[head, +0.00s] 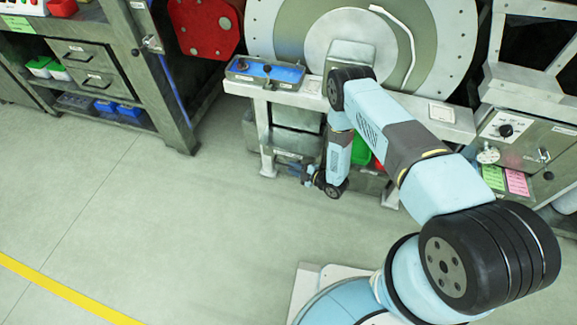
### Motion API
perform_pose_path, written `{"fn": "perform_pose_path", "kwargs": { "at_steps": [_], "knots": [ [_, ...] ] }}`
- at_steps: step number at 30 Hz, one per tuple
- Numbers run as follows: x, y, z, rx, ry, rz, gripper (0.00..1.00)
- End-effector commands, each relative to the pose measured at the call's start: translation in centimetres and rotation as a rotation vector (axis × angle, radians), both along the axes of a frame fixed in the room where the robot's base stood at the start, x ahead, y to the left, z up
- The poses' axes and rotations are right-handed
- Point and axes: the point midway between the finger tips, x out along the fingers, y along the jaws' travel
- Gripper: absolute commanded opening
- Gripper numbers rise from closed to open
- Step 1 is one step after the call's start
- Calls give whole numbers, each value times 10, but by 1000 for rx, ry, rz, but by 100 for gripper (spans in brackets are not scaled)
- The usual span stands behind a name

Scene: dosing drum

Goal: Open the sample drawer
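My arm reaches from the lower right to the drum stand, and its last links hang down in front of the stand. My gripper (309,174) is a small dark shape low at the stand's front; its fingers are too small to tell open from shut. Behind it, grey box-like fronts (297,140) sit under the stand's top, partly hidden by my arm. I cannot tell whether one of them is the sample drawer. On the left cabinet, two grey drawers, an upper one (82,55) and a lower one (97,84), have dark handles and labels and look shut.
The stand's legs (264,140) are close to my gripper. A blue control panel (265,71) is on its top, below the large round drum (315,35). Green and red bins (360,151) are behind my arm. A dial cabinet (520,135) is right. The floor at front left is clear.

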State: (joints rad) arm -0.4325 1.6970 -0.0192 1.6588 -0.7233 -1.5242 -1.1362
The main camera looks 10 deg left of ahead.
Motion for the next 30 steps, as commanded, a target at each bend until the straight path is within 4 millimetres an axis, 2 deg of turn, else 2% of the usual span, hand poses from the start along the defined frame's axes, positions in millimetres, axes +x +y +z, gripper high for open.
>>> {"fn": "perform_pose_path", "kwargs": {
  "at_steps": [3,7,19,26,30],
  "knots": [
    [6,15,-3,1,0,0,23],
    [10,25,-5,1,0,0,23],
    [12,31,-7,1,0,1,23],
    [12,32,-7,0,0,2,2],
    [11,32,-7,0,2,2,0]
  ]
}}
